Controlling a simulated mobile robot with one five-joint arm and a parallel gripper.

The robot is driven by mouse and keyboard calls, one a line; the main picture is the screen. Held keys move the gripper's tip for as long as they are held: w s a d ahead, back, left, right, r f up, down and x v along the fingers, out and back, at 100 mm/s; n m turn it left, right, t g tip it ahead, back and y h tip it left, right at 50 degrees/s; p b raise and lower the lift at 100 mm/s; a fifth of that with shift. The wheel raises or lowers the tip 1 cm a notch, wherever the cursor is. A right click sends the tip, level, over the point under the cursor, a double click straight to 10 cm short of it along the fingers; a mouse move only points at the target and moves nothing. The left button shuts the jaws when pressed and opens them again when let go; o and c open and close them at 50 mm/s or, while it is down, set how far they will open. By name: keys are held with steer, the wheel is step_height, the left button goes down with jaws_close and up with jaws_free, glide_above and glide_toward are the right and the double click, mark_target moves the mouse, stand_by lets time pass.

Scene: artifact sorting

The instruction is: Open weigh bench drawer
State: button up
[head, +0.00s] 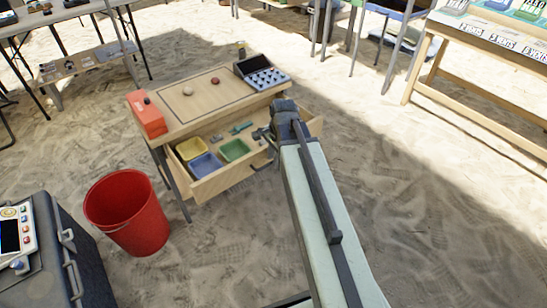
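The weigh bench (207,104) stands in the middle of the head view, with a wooden top. Its drawer (216,187) is pulled out at the front. Inside it are a yellow tray (190,149), a blue tray (206,166), a green tray (234,150) and small tools. My gripper (262,146) is at the drawer's front, close to a dark handle (262,163). My arm covers the right part of the drawer. The fingers are small and partly hidden, so I cannot tell whether they hold the handle.
An orange box (146,114) and a dark device with a keypad (262,75) sit on the bench. A red bucket (127,213) stands on the sand at its left. A dark case (62,262) is at lower left. The sandy ground at right is clear.

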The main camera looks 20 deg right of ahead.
step_height(320, 180, up, 8)
steer(key=s+p, duration=0.1)
steer(key=p, duration=0.6)
steer(key=shift+s+d+f, duration=0.2)
steer(key=s+a+n+g, duration=0.2)
steer(key=s+a+n, duration=0.6)
steer(key=n, duration=0.5)
step_height(320, 180, up, 22)
steer(key=w+a+n+p, duration=0.1)
steer(key=p, duration=2.1)
steer(key=shift+w+n+h, duration=0.15)
steer(key=shift+n+h, duration=0.15)
